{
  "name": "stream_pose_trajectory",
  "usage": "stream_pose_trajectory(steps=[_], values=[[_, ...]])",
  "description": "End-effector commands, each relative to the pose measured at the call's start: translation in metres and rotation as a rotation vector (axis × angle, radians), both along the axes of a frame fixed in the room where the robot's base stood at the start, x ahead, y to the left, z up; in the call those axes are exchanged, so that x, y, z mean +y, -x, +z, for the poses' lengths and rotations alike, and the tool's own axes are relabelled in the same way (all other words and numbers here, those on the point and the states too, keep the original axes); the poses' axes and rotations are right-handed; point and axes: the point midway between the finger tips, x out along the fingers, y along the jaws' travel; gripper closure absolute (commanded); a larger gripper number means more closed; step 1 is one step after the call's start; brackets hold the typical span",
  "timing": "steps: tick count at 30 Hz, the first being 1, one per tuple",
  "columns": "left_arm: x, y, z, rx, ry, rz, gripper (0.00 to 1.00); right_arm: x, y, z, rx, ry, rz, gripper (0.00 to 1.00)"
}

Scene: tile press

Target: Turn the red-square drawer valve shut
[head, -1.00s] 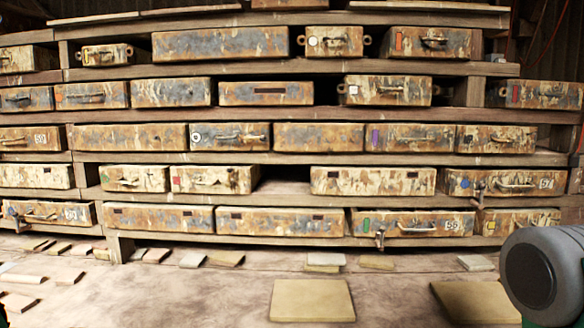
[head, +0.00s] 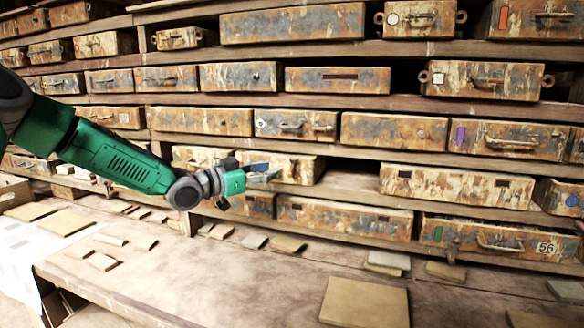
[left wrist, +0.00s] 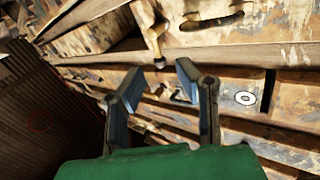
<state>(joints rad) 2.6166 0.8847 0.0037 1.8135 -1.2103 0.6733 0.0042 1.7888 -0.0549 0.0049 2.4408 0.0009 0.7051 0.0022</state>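The red-square drawer (head: 305,170) is a rusty, cream-and-brown box in the shelf wall, partly hidden behind my left gripper (head: 265,171) in the head view. Its red square is not visible now. In the left wrist view, which looks upside down, a drawer front with a dark slot (left wrist: 212,20) crosses the top; it appears to be this drawer. A brass-coloured tap-like valve (left wrist: 152,32) stands at its left end. My left gripper (left wrist: 171,64) is open with nothing between its fingers, just short of the valve and apart from it. My right gripper is not in view.
A drawer with a white ring (head: 295,125) sits directly above. To the right is an empty bay, then a long drawer (head: 455,186). A drawer with a green mark (head: 500,240) is lower right. Loose tiles (head: 365,302) lie on the wooden bench (head: 230,275) below.

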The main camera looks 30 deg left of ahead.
Motion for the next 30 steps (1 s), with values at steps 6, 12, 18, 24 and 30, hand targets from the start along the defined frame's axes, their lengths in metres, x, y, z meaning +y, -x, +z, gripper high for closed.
stream_pose_trajectory(steps=[6, 12, 18, 24, 30], values=[[-0.016, -0.038, 0.0, 0.002, -0.003, -0.002, 0.71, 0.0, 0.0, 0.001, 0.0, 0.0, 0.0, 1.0], [-0.023, -0.06, 0.0, 0.001, -0.001, 0.0, 0.71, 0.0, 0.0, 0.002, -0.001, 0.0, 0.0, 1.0], [-0.025, -0.066, 0.001, -0.001, 0.002, -0.001, 0.71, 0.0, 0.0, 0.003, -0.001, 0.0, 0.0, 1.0], [-0.025, -0.066, 0.001, -0.001, 0.003, 0.0, 0.74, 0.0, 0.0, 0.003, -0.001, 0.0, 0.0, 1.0], [-0.026, -0.066, 0.001, -0.001, 0.002, -0.001, 1.0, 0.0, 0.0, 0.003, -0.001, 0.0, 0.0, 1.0]])
